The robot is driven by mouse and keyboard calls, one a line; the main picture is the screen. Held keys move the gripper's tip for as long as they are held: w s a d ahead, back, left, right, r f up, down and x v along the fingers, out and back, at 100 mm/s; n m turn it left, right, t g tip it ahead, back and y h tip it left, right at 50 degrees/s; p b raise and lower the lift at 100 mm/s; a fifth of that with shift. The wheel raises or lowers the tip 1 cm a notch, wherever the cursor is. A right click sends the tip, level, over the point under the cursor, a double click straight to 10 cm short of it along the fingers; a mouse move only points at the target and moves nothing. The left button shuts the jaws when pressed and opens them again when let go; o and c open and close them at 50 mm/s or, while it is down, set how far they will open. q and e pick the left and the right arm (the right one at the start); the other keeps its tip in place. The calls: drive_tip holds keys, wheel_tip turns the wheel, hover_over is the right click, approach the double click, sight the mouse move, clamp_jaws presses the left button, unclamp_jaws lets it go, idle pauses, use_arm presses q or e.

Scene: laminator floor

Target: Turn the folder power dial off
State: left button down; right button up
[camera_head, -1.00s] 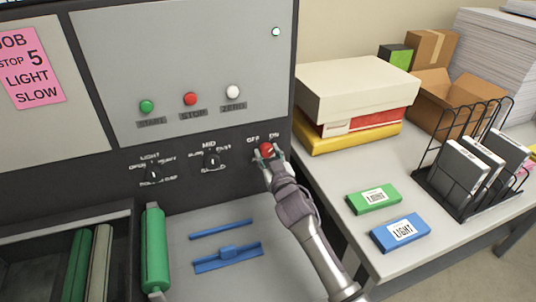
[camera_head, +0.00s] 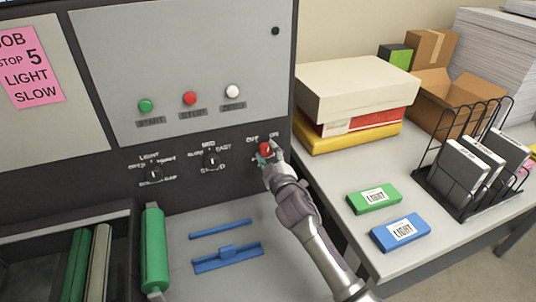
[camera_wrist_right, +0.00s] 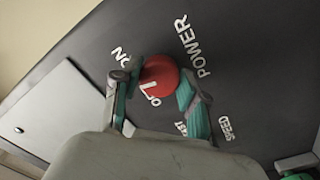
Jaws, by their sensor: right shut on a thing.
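The folder power dial is a round red knob (camera_head: 265,148) on the dark lower panel, just under the OFF and ON lettering. It also shows as a red knob with a white mark on its face in the right wrist view (camera_wrist_right: 160,74). My right gripper (camera_head: 267,157) is at the dial, its fingers closed on either side of it. In the wrist view, teal-padded fingers (camera_wrist_right: 157,92) flank the knob, with POWER and ON lettering around it. The indicator light (camera_head: 275,31) at the panel's upper right is dark. My left gripper is not in view.
Two black dials, LIGHT (camera_head: 153,174) and MID (camera_head: 211,160), sit left of the red dial. Green, red and white buttons (camera_head: 190,98) are above. The table (camera_head: 340,235) at right holds stacked boxes, a wire rack and two LIGHT-labelled packs.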

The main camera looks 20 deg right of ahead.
drive_tip(key=n, duration=0.5)
drive_tip(key=shift+n, duration=0.4)
drive_tip(key=n, duration=0.5)
drive_tip(key=shift+n+y+p, duration=0.3)
drive_tip(key=shift+p, duration=0.1)
drive_tip(key=o, duration=1.1)
drive_tip(key=shift+o, duration=0.2)
drive_tip(key=shift+s, duration=0.15)
drive_tip(key=s, duration=1.1)
drive_tip(key=shift+s+d+f, duration=0.2)
drive_tip(key=shift+s+d, duration=0.1)
drive_tip(key=shift+s, duration=0.1)
